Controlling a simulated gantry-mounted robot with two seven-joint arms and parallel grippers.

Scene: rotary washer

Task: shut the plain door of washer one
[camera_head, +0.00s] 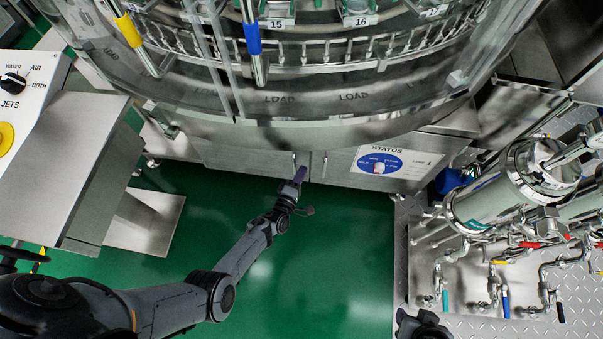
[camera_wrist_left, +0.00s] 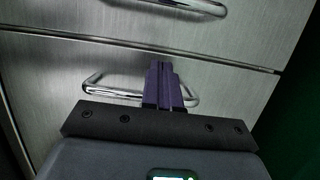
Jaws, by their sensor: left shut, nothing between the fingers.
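The plain door (camera_head: 240,157) is the bare metal panel low on washer one's front, left of the panel with the STATUS label. In the left wrist view the plain door (camera_wrist_left: 235,95) fills the lower part, with its bar handle (camera_wrist_left: 105,92). It looks nearly flush with its neighbour across a thin dark seam; I cannot tell if it is fully shut. My left gripper (camera_head: 300,174) is at the handle, its purple fingers (camera_wrist_left: 162,66) shut and empty. The fingers cross the handle in the wrist view and hide its middle; contact is unclear.
The neighbouring STATUS door (camera_head: 340,178) has its own handle (camera_wrist_left: 195,6). A control console (camera_head: 75,150) stands at the left. Pipes and valves (camera_head: 510,260) stand on a metal floor plate at the right. The green floor (camera_head: 320,270) before the doors is clear.

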